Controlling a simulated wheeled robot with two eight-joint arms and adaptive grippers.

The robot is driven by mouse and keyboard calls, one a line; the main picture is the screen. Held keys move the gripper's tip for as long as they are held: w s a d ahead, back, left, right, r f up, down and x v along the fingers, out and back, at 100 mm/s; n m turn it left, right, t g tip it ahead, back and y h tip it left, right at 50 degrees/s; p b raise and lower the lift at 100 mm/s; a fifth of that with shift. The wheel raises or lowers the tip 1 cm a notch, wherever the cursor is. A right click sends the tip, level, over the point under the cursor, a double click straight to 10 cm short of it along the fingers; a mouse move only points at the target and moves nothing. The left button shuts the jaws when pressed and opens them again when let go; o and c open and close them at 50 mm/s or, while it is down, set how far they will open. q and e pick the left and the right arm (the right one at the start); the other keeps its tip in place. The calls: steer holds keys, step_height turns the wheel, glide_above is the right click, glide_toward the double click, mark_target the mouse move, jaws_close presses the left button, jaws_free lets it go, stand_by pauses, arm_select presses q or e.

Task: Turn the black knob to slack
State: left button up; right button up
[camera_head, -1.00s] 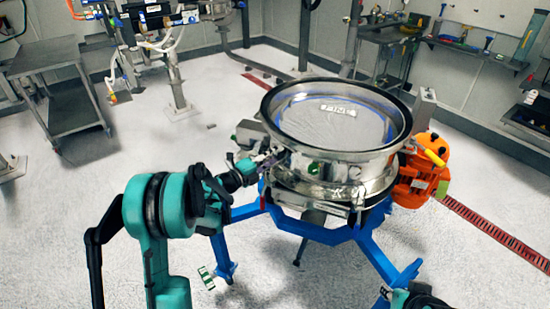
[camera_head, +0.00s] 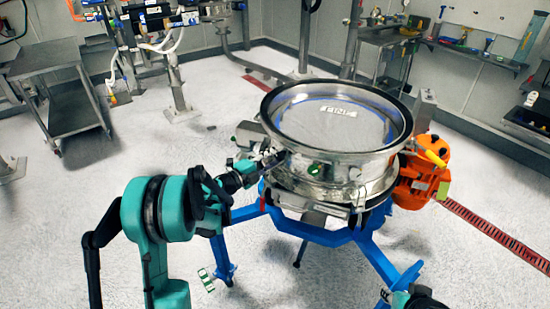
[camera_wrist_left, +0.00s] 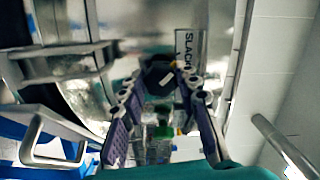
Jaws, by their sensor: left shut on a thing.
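The round steel sifter (camera_head: 345,172) stands on a blue frame, with its wide open top facing up. The black knob (camera_wrist_left: 158,77) shows in the left wrist view, between my left fingers. A label reading SLACK (camera_wrist_left: 188,44) is on the steel face beside the knob. My left gripper (camera_wrist_left: 160,88) is shut on the knob, with one purple-padded finger on either side. In the head view my left gripper (camera_head: 262,162) reaches the sifter's left side, and the knob is hard to make out there. My right gripper is not clearly visible.
An orange motor (camera_head: 418,172) is on the sifter's right side. The blue frame legs (camera_head: 375,255) spread out below. A grey cart (camera_head: 60,85) stands at the back left. The white floor between cart and sifter is mostly open.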

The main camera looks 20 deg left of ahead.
arm_select(q)
steer(key=o, duration=1.2)
steer(key=shift+c, duration=0.2)
steer(key=v, duration=1.2)
